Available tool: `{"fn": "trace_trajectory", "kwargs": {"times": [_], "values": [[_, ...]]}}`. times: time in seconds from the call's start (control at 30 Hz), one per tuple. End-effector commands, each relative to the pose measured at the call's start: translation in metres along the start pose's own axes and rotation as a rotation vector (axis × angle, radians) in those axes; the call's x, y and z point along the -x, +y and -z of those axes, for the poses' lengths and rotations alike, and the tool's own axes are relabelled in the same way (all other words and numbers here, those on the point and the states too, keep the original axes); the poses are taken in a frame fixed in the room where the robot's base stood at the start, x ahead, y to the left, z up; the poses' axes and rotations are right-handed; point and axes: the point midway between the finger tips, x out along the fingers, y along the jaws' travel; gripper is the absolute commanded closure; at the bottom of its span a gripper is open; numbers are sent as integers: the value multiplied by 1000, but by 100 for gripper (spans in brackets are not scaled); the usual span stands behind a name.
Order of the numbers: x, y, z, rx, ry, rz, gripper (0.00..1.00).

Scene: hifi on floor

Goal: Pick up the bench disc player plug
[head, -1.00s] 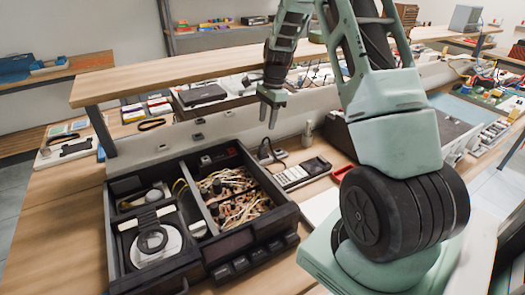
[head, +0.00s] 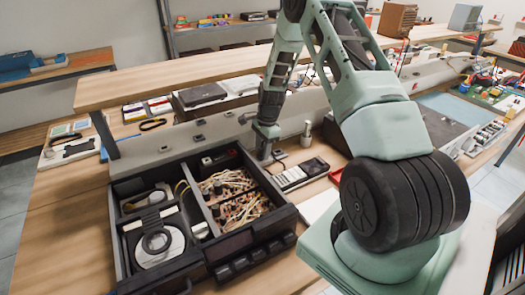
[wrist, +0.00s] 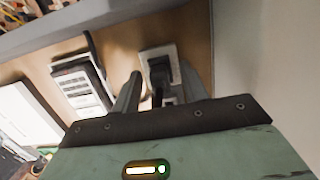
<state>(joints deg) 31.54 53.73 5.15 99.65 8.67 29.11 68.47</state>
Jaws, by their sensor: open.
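The bench disc player plug (wrist: 159,70) looks like a small black plug at a pale socket block (wrist: 150,52) on the bench in the wrist view. I cannot tell whether it is fully seated. My gripper (wrist: 158,88) is open, with one finger on each side of the plug and no clear grip on it. In the head view my gripper (head: 265,150) points down behind the open disc player (head: 235,243) and hides the plug. The pale block (head: 279,154) shows just right of the fingers.
A calculator-like keypad device (head: 302,174) lies right of my gripper; it also shows in the wrist view (wrist: 83,85). The disc player's case wall is close on the left. A grey upright panel (head: 215,133) runs behind, under a raised wooden shelf (head: 200,73).

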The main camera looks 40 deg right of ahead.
Motion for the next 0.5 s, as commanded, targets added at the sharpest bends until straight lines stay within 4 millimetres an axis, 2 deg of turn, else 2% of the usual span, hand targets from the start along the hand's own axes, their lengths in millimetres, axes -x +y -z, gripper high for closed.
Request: {"fn": "trace_trajectory", "kwargs": {"times": [0.17, 0.3, 0.33, 0.5], "values": [[0, 0, 0, 0, 0, 1, 56], [0, 0, 0, 0, 0, 0, 95], [0, 0, 0, 0, 0, 1, 100], [0, 0, 0, 0, 0, 1, 100]]}}
